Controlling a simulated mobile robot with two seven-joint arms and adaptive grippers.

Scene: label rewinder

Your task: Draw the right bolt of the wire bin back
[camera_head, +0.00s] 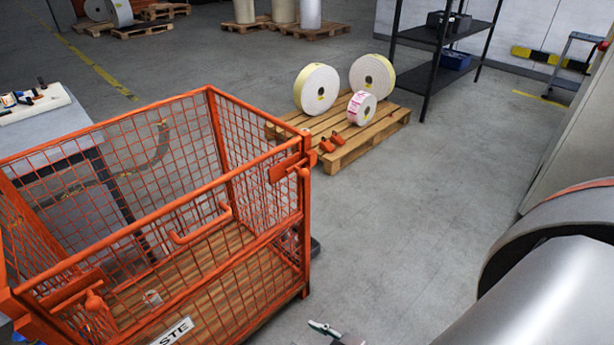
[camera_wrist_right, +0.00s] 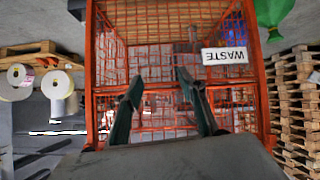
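The orange wire bin (camera_head: 205,190) stands at the left of the head view, its front panel carrying a white WASTE sign (camera_head: 172,333). The right bolt (camera_head: 291,169) sits at the top of the bin's right front corner, with a rounded knob. The left bolt (camera_head: 90,299) is at the opposite front corner. A fingertip of my right gripper (camera_head: 325,329) shows at the bottom edge, apart from the bolt. In the wrist view my right gripper (camera_wrist_right: 159,76) is open and empty, facing the bin's mesh (camera_wrist_right: 155,50); I cannot make out the bolt there. My left gripper is out of view.
A pallet (camera_head: 345,135) with several label rolls stands behind the bin's right side. A black shelf (camera_head: 440,60) stands farther back. A grey table (camera_head: 55,125) stands beyond the bin's left side. Stacked pallets (camera_wrist_right: 295,100) show in the wrist view.

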